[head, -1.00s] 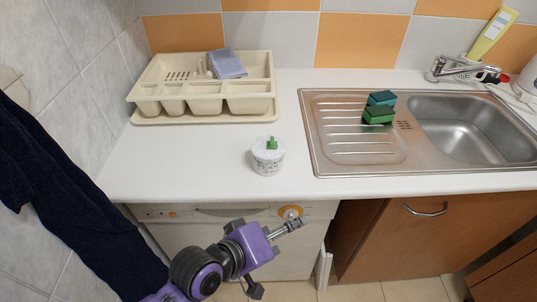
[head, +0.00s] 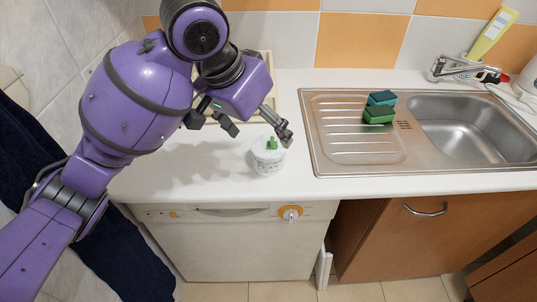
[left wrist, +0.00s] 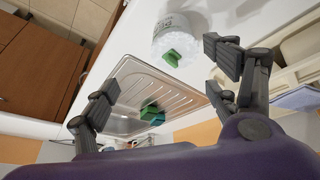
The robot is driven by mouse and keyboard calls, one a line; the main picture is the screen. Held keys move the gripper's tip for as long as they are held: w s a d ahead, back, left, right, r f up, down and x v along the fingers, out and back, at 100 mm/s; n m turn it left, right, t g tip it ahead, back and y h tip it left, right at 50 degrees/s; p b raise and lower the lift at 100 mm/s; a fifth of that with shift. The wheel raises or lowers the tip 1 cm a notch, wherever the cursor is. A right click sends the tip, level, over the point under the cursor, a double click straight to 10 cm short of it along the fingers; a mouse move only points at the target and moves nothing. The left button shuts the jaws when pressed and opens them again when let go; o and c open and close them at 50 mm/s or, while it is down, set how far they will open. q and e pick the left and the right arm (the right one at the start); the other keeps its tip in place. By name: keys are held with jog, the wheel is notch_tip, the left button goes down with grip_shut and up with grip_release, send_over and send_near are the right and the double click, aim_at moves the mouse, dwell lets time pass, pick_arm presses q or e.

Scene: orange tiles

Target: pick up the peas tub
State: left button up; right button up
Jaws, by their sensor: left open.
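The peas tub (head: 268,158) is a white round tub with a green piece on its lid, standing upright on the white counter left of the sink. It also shows in the left wrist view (left wrist: 176,37), at the top middle, lid towards the camera. My left gripper (head: 257,129) is open and empty, just above and behind the tub. One finger is at the tub's upper right and the other is to its left. In the left wrist view the open fingers (left wrist: 165,85) are apart, with the tub beyond them. My right gripper is not in view.
A steel sink (head: 355,165) with drainer lies to the right, with green sponges (head: 379,108) stacked on it. A cream cutlery tray (head: 262,57) at the back is mostly hidden by my arm. The counter front (head: 190,185) is clear.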

aim_at(268, 146)
pick_arm(q)
jog(key=shift+m+y, duration=0.4)
jog(key=shift+m, duration=0.1)
jog(key=x, duration=0.3)
jog(key=w+x, duration=0.1)
jog(key=x, duration=0.3)
jog(key=a+x, duration=0.1)
jog(key=x, duration=0.2)
jog(key=shift+w+f, duration=0.15)
jog(key=shift+w, duration=0.2)
jog(key=shift+c, duration=0.3)
jog(key=c, duration=1.3)
jog(key=shift+o, duration=0.2)
notch_tip(268, 146, up, 10)
jog(key=shift+r, duration=0.1)
